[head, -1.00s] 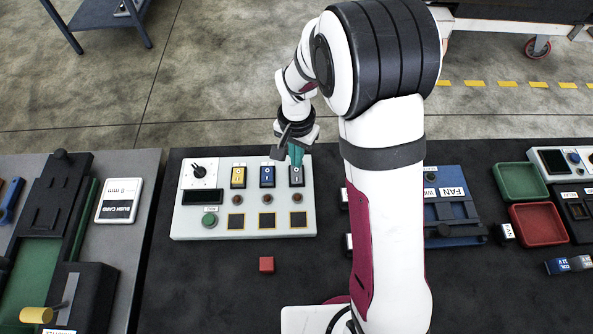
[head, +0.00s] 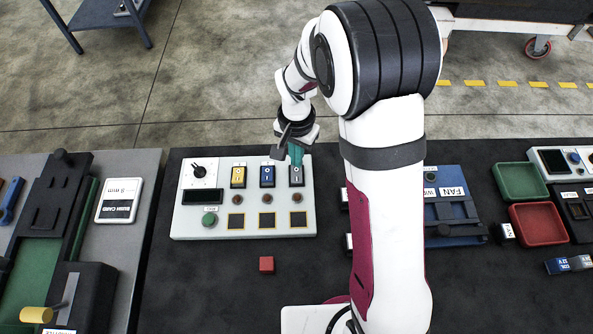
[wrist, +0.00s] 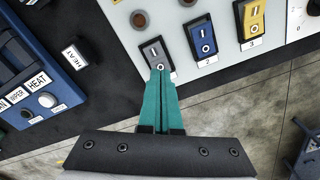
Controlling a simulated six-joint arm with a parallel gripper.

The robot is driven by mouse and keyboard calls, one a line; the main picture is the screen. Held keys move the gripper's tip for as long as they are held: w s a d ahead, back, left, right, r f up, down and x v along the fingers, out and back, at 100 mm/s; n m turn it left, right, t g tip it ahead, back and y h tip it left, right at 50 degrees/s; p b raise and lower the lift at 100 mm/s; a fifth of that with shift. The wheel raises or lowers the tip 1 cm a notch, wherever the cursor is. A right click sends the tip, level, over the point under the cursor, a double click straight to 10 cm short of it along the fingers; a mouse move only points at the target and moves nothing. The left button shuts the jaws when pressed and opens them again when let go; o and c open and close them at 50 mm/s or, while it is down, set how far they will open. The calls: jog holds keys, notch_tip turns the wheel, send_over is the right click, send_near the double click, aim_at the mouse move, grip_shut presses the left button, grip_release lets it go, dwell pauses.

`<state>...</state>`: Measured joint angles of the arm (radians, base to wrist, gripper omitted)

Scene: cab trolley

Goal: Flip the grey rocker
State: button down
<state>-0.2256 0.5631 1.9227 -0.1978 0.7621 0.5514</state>
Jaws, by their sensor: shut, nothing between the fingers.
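The grey rocker (wrist: 154,52) is the one at the panel's right end in the head view, with blue and yellow rockers beside it. In the head view its upper part is hidden by my gripper (head: 296,160). In the wrist view the teal fingertips (wrist: 160,70) are together at the rocker's lower end, by the "O" mark. They look to be touching it or just above it; I cannot tell which. My gripper is shut and empty. The blue rocker (head: 267,176) and the yellow rocker (head: 238,177) stand to the left in the head view.
The white panel (head: 218,228) also carries a dial (head: 199,171), a green button (head: 209,219) and dark square pads. A blue fan unit (head: 455,225) stands right of my arm. Dark table is free around the cube.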

jog(key=shift+f, duration=1.35)
dwell(0.7)
jog(key=shift+r, duration=3.5)
jog(key=s+d+r, duration=0.1)
jog(key=s+r, duration=0.2)
jog(key=s, duration=0.5)
jog(key=s+d+r+y, duration=0.1)
jog(key=s+r, duration=0.3)
jog(key=s, duration=0.4)
jog(key=s+d+r, duration=0.3)
jog(key=s, duration=0.5)
jog(key=shift+r+y, duration=0.3)
jog(key=shift+y, duration=0.1)
